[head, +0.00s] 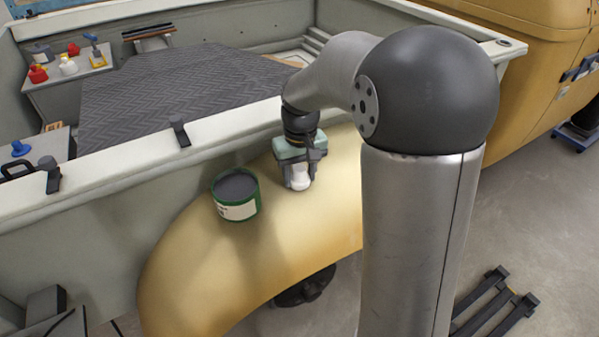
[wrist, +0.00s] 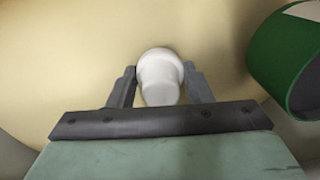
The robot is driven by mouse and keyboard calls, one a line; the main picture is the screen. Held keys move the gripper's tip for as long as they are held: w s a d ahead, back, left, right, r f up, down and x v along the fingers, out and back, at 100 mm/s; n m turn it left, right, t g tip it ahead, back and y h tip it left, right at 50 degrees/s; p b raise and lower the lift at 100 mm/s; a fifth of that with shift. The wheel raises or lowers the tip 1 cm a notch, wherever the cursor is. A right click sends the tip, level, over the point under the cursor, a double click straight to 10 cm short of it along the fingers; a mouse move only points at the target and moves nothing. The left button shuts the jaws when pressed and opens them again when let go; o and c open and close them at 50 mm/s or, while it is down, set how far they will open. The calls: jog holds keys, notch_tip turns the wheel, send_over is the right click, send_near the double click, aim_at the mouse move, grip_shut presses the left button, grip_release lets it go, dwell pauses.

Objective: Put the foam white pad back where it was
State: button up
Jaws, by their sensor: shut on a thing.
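The white pad (head: 299,182) is a small rounded white piece between the fingers of my gripper (head: 298,176). It also shows in the wrist view (wrist: 160,68), with a wide round end and a narrower part nearer the palm. My gripper (wrist: 161,88) is shut on it, one dark finger on each side. The pad is over the top of the cream-yellow curved fender (head: 190,262). I cannot tell whether its far end touches the surface. The palm side of the pad is partly hidden by the gripper.
A green can (head: 236,207) with a dark top stands on the fender left of my gripper, close by. The pale wall edge (head: 225,123) runs behind. Inside it are a grey patterned floor (head: 180,90) and a bench (head: 85,68) with red, white and yellow items.

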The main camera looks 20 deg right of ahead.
aim_at(300, 167)
jog(key=shift+f, duration=0.2)
jog(key=o, duration=1)
jog(key=shift+c, duration=0.2)
jog(key=shift+r, duration=0.15)
notch_tip(300, 167, up, 12)
jog(key=s+f, duration=0.6)
jog(key=s, duration=0.5)
jog(key=s+f+m, duration=0.1)
jog(key=s+f, duration=0.5)
jog(key=s, duration=0.5)
jog(key=shift+s+a+t, duration=0.25)
jog(key=shift+s+t, duration=0.05)
jog(key=shift+s, duration=0.1)
